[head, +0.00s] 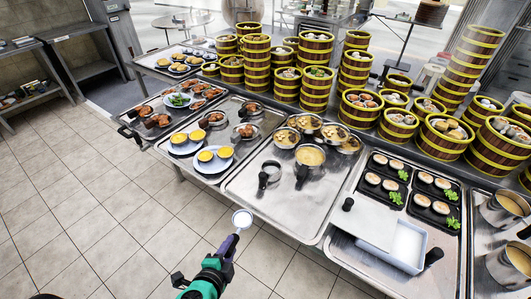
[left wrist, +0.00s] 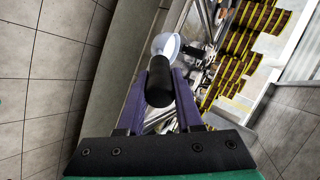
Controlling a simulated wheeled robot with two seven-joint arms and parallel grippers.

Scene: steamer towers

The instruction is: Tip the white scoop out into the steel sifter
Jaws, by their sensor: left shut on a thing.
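My left gripper (head: 232,240) is shut on the black handle of the white scoop (head: 242,218). It holds the scoop over the tiled floor, in front of the steel counter's near edge. In the left wrist view the purple fingers (left wrist: 162,100) close on the black handle, with the white bowl (left wrist: 166,45) beyond it. I cannot tell what is in the bowl. A round steel vessel with a black handle (head: 310,156), pale yellow inside, stands on the middle tray and may be the steel sifter. A smaller black-handled piece (head: 271,168) lies to its left. My right gripper is out of view.
A white bin (head: 409,240) with pale contents stands at the right front. Dark trays of buns (head: 380,185) lie behind it. Plates of yellow tarts (head: 213,160) are on the left. Tall bamboo steamer towers (head: 316,80) line the back. Floor in front is clear.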

